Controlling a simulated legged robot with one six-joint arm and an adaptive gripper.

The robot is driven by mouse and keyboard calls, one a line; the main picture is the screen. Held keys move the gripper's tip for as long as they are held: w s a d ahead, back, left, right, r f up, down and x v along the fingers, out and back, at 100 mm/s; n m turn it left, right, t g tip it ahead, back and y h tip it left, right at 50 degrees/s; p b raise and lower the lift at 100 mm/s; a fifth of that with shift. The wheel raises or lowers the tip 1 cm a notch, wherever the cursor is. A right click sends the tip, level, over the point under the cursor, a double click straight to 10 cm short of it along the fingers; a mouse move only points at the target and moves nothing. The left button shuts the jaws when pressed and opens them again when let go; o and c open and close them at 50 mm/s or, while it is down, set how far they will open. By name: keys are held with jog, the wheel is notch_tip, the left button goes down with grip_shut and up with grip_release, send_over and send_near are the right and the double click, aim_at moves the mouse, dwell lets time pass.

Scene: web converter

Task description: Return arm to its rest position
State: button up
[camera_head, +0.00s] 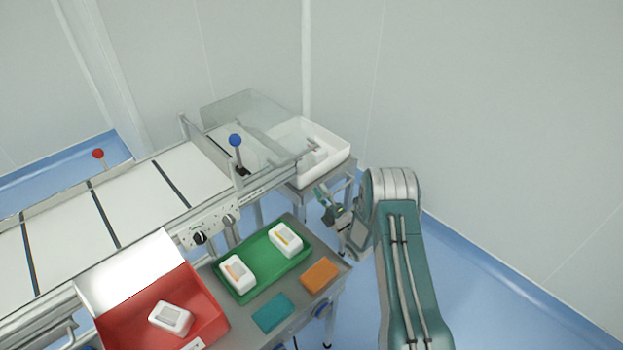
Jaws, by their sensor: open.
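My arm (402,260) rises from the bottom right and bends over at its upper joint. My gripper (328,205) is at its far end, small in the picture, to the right of the conveyor and just in front of the white bin. Its fingers are open and nothing shows between them. It is apart from the objects on the side table.
A steel side table (335,267) bears a green tray (262,257) with two white items, an orange block (319,275) and a teal block (273,312). A red bin (125,325) holds one white item. The conveyor (145,205) and white bin (340,149) stand behind. Right floor is clear.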

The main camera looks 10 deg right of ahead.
jog(key=shift+s+d+f, duration=0.15)
jog(key=shift+s, duration=0.05)
dwell(0.4)
jog(key=w+d+r+m+g+h, duration=0.15)
jog(key=r+m+h, duration=0.35)
jog(key=r, duration=0.5)
jog(key=w+d+r+m+g+h, duration=0.15)
jog(key=r+m+h, duration=0.35)
jog(key=r, duration=0.5)
jog(key=s+d+r+m+g+h, duration=0.1)
jog(key=s+r+m+g+h, duration=0.25)
jog(key=s, duration=0.65)
jog(key=s+r+m+g+h, duration=0.1)
jog(key=s+r+m+g, duration=0.25)
jog(key=s+m, duration=0.4)
jog(key=s+a+f+m+g, duration=0.1)
jog(key=s+a+m+g, duration=0.1)
jog(key=s, duration=2.1)
jog(key=m+g+y, duration=0.1)
jog(key=g, duration=0.1)
jog(key=shift+f+m+g, duration=0.3)
jog(key=shift+f, duration=0.1)
